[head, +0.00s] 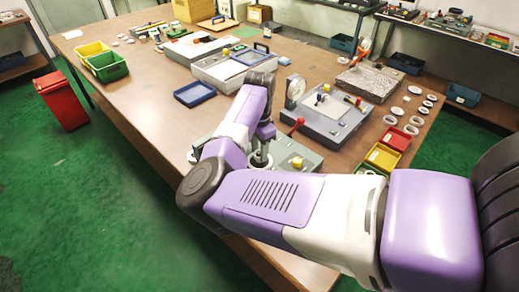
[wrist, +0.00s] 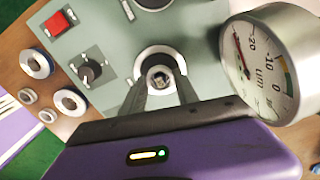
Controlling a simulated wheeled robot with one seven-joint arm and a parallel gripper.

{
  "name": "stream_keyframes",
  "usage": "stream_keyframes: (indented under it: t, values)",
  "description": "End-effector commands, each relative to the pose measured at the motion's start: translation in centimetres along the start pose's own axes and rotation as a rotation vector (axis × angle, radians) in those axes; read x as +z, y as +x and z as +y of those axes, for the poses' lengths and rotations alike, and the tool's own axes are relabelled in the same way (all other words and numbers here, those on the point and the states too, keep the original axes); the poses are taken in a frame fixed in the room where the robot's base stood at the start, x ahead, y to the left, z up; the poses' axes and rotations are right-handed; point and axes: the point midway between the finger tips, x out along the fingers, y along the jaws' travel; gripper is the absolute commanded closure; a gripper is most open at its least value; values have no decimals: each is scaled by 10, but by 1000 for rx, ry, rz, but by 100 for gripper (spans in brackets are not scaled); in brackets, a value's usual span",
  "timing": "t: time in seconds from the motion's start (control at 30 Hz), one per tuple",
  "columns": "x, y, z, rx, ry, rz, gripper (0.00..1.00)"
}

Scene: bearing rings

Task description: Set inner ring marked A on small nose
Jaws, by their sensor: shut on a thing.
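My gripper (wrist: 160,92) points down at a grey-green fixture panel (wrist: 110,30), its two dark fingers close together. It is shut on a pale ring (wrist: 160,53), which shows around a small dark-centred metal nose (wrist: 160,78). I cannot tell whether the ring is seated on the nose or just above it. No letter A is legible. In the head view my gripper (head: 262,158) is over the same fixture (head: 305,160), largely hidden by my arm. Another round seat (wrist: 153,4) shows at the top edge of the wrist view.
A dial gauge (wrist: 268,62) stands close on the right in the wrist view. A red switch (wrist: 57,22), a black knob (wrist: 90,70) and several loose rings (wrist: 69,102) are on the left. Yellow (head: 383,157) and red (head: 395,139) bins stand right of the fixture.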

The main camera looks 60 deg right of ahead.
Motion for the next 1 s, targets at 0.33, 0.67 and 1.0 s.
stream_keyframes:
  t: [0.33, 0.67, 1.0]
  values:
    - [0, 10, 0, 1, 0, 1, 100]
    - [0, 17, 0, 1, -1, 1, 58]
    - [0, 17, 0, 1, -1, 1, 38]
